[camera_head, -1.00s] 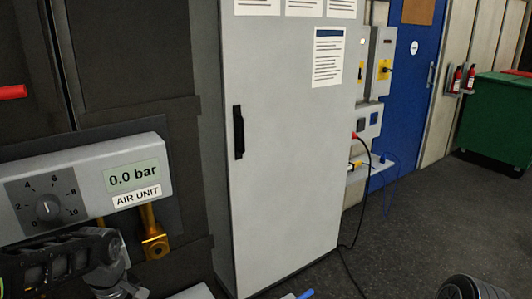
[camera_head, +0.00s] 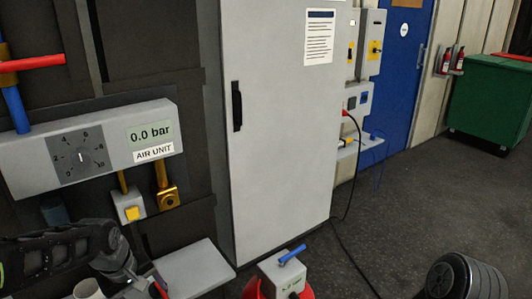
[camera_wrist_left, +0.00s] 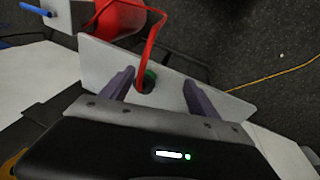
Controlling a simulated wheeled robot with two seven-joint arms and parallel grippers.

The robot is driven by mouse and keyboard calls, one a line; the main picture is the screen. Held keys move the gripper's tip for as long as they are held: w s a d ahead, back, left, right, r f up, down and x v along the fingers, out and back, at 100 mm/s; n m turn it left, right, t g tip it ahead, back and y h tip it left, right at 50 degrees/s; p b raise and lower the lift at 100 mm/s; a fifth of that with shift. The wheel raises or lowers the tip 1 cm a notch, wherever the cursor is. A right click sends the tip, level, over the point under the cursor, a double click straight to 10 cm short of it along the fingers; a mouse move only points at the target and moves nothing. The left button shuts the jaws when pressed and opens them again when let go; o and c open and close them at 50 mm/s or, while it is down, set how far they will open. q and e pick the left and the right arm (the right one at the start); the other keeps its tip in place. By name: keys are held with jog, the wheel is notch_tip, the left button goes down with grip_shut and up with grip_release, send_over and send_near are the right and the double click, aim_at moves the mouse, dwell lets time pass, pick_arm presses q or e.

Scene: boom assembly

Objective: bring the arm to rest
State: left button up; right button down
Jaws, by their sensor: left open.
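My left arm (camera_head: 70,258) comes in at the lower left of the head view, its dark link beside the air unit; its gripper is not clear there. In the left wrist view my left gripper (camera_wrist_left: 159,77) shows two purple-grey fingers apart. A red hose (camera_wrist_left: 153,40) runs to the ring. I cannot tell whether the fingers touch anything, but nothing is clearly gripped. A dark rounded link (camera_head: 455,274), probably of my right arm, shows at lower right; the right gripper is out of view.
The air unit (camera_head: 110,135) reads 0.0 bar, with a grey shelf (camera_head: 200,272) below. A tall grey cabinet (camera_head: 280,150) stands in the middle. A red vessel (camera_head: 254,290) with a blue-levered box (camera_head: 287,272) stands before it. The floor at right is mostly clear.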

pick_arm(q)
jog(key=d+f+m+t+h, duration=0.25)
jog(key=d+f+m, duration=0.25)
jog(key=d+f, duration=0.85)
jog(key=s+d+f+m+g, duration=0.1)
jog(key=s+d+f, duration=0.3)
jog(key=s+f, duration=0.4)
jog(key=s+d+f+m+g+h, duration=0.1)
jog(key=s+d+f+g, duration=0.3)
jog(key=s+f, duration=0.4)
jog(key=s+d, duration=0.1)
jog(key=s, duration=0.3)
jog(key=shift+s+f, duration=0.15)
jog(key=shift+f, duration=0.2)
jog(key=shift+c, duration=0.2)
